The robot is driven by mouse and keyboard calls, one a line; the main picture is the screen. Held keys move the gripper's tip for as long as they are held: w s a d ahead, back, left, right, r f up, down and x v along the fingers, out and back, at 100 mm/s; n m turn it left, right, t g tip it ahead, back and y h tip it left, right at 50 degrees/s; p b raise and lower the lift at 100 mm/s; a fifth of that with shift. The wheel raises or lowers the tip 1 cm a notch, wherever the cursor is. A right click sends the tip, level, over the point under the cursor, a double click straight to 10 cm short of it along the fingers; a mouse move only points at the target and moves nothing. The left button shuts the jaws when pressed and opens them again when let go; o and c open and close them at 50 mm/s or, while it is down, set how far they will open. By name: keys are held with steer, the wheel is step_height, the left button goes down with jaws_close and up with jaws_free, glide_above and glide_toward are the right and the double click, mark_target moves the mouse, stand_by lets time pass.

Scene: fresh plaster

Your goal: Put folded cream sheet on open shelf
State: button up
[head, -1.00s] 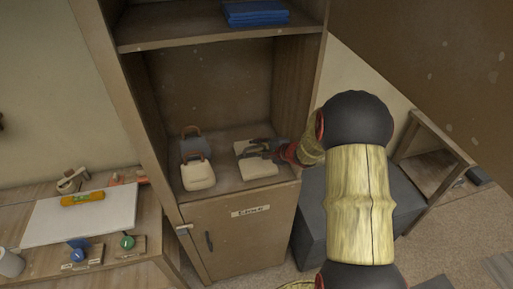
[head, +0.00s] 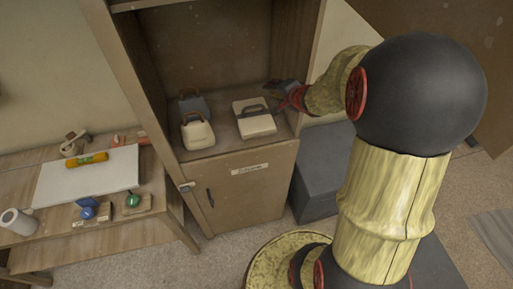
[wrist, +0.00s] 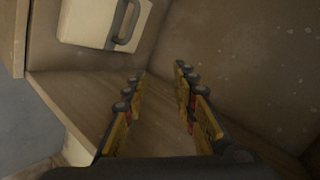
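My gripper (head: 279,91) is at the shelf's right side, just behind and right of the sheet. In the wrist view my gripper (wrist: 160,72) has its fingers apart with nothing between them.
A cream bag-like item (head: 198,134) and a dark grey one (head: 193,105) stand left of the sheet. A labelled door (head: 245,195) is below the shelf. A side table (head: 85,205) holds a white board and small items. A grey box (head: 322,170) stands right of the cabinet.

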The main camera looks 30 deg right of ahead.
steer(key=s+a+r+n+g+h, duration=0.25)
steer(key=s+a+r+n, duration=0.25)
steer(key=s+a+r, duration=0.4)
steer(key=s+a+r+n+g+y, duration=0.1)
steer(key=s+a+n+g+y, duration=0.2)
steer(key=s+a+n, duration=0.7)
steer(key=s+a+y, duration=0.1)
steer(key=s+a, duration=0.4)
steer(key=s, duration=0.3)
steer(key=shift+s+a+r, duration=0.15)
steer(key=shift+a+r, duration=0.05)
steer(key=shift+r, duration=0.15)
